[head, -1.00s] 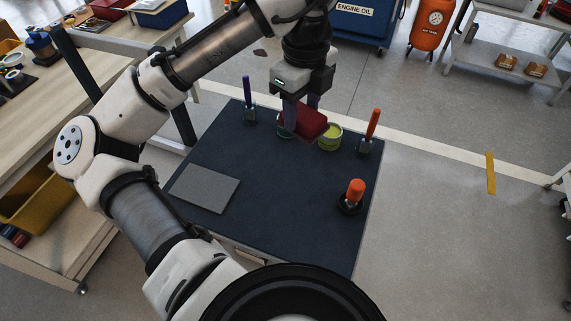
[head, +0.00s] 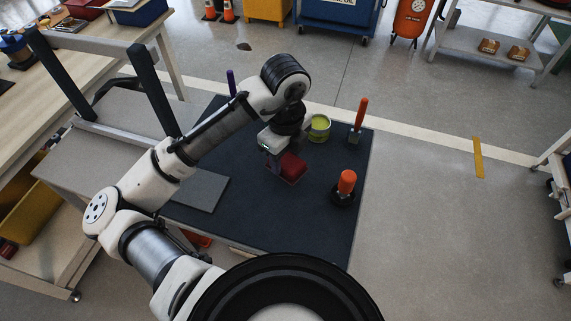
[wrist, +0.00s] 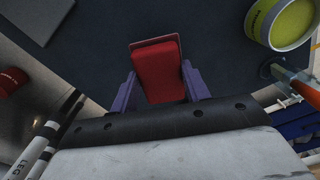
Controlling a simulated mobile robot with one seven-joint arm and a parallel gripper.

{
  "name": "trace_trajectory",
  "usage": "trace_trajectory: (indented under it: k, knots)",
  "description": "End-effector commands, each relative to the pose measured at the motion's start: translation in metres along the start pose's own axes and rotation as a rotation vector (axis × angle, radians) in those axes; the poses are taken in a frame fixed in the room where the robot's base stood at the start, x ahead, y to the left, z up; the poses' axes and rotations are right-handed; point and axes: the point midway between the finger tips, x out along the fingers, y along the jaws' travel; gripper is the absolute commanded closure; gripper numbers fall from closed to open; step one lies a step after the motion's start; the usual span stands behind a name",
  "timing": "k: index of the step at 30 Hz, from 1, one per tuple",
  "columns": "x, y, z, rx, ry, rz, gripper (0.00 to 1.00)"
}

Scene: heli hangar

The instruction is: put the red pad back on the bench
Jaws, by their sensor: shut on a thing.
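The red pad (head: 292,167) is between the purple fingers of my gripper (head: 277,160), over the middle of the dark blue bench top (head: 270,221). In the wrist view the red pad (wrist: 158,72) lies between the two fingers of my gripper (wrist: 160,92), which is shut on it. Its far end shows clearly; the near end is hidden by the gripper body. I cannot tell whether the pad touches the bench top. A flat grey plate (head: 206,190) lies on the bench to the left of the pad.
A yellow-green tin (head: 319,129) stands behind the pad. An upright orange handle (head: 361,113) and a short orange knob (head: 347,182) stand at the right. A purple handle (head: 231,82) stands at the back left, partly behind my arm. The bench's front right is clear.

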Motion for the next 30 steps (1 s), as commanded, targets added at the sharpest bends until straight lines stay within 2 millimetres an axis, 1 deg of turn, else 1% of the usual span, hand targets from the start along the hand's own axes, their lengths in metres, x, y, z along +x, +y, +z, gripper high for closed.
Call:
trace_trajectory:
  k: [3,7,10,16,21,22,26,27,30]
  knots:
    - [0.017,0.0,-0.001,-0.001,0.003,0.002,0.75]
    - [0.033,0.0,0.0,-0.001,0.002,0.0,0.75]
    - [0.037,0.0,0.0,0.0,0.0,0.0,0.75]
    - [0.037,0.0,0.0,0.0,0.0,0.0,0.75]
    - [0.042,0.0,0.0,0.0,0.001,0.0,0.75]
    - [0.041,0.0,0.0,0.0,0.001,0.0,0.51]
    - [0.041,0.0,0.0,0.0,0.001,0.0,0.34]
    - [0.041,0.0,0.0,0.0,0.001,0.0,0.32]
    - [0.041,0.0,0.0,0.0,0.001,0.0,0.32]
